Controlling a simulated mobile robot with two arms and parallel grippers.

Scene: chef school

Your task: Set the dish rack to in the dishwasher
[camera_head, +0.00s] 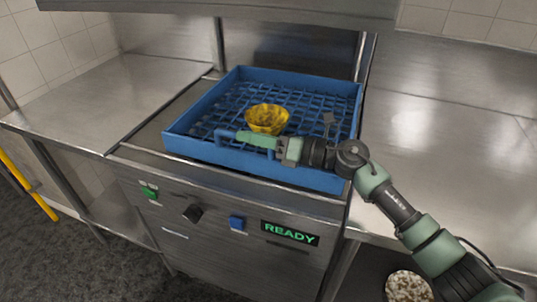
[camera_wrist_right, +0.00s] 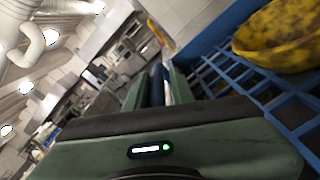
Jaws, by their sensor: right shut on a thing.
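The blue dish rack (camera_head: 315,176) sits in the dishwasher (camera_head: 240,215), under its raised steel hood (camera_head: 250,12). A yellow, dark-stained bowl (camera_head: 267,119) stands on the rack's grid. My right gripper (camera_head: 245,138) is at the rack's front wall, shut on the front part of the rack, near its handle opening. In the right wrist view the rack's blue grid (camera_wrist_right: 235,85) and the bowl (camera_wrist_right: 282,35) show at the right, and a dark blue piece lies between the fingers (camera_wrist_right: 155,85). My left gripper is out of view.
Bare steel counters lie to the left (camera_head: 120,90) and right (camera_head: 450,130) of the dishwasher. Its front panel has a green button, a black knob, a blue button and a display (camera_head: 290,233) reading READY. A container with pale contents (camera_head: 408,287) is below the right counter.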

